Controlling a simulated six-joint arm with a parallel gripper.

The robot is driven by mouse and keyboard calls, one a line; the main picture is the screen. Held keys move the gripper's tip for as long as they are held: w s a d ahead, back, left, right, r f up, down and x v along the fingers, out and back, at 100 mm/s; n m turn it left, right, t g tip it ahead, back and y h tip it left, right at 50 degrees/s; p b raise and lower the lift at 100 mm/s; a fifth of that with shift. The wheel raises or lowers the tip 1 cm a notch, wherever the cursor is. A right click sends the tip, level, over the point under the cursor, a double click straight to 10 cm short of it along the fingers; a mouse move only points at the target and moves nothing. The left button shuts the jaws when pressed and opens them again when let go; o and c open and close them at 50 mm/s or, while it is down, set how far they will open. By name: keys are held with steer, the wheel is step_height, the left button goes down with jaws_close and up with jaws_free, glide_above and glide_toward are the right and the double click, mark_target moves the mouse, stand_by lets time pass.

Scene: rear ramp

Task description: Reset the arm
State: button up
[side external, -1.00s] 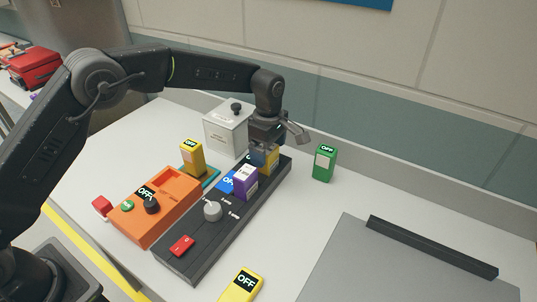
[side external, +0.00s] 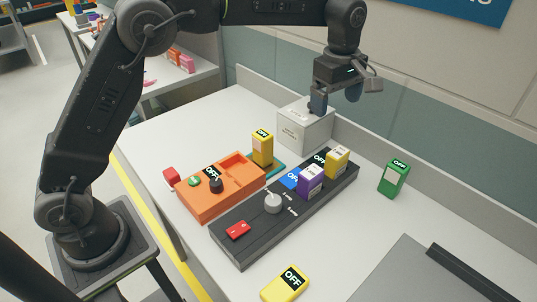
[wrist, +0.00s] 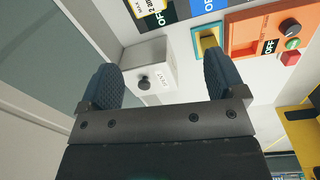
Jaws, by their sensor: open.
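My gripper (side external: 336,97) is open and empty, raised above the back of the table in the side view. In the wrist view my gripper (wrist: 165,92) shows its two dark blue fingers spread wide, with nothing between them at finger height. Below and beyond the fingers is a white box (wrist: 152,60) with a black knob on top; it also shows in the side view (side external: 304,128), partly behind a finger. My gripper is clear of the blocks on the black panel (side external: 255,232).
A yellow block (side external: 337,162) and a purple block (side external: 309,182) stand on the black panel. An orange unit (side external: 212,200) is left of it, with another yellow block (side external: 262,148) behind. A green block (side external: 393,178) stands right; a yellow one (side external: 286,284) lies in front.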

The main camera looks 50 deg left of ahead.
steer(key=s+a+r+m+t, duration=0.2)
steer(key=s+a+r+m, duration=0.3)
steer(key=s, duration=0.3)
steer(key=s+a+f+m+t, duration=0.1)
steer(key=s+a+m, duration=0.1)
steer(key=s, duration=0.5)
steer(key=s+a+f+m+t, duration=0.1)
steer(key=s+a+m, duration=0.1)
steer(key=s+m, duration=0.3)
steer(key=s+a+f+m+t, duration=0.1)
steer(key=s+m, duration=0.3)
steer(key=s, duration=0.7)
steer(key=shift+s+a+f, duration=0.15)
steer(key=shift+s+a, duration=0.05)
steer(key=shift+a, duration=0.2)
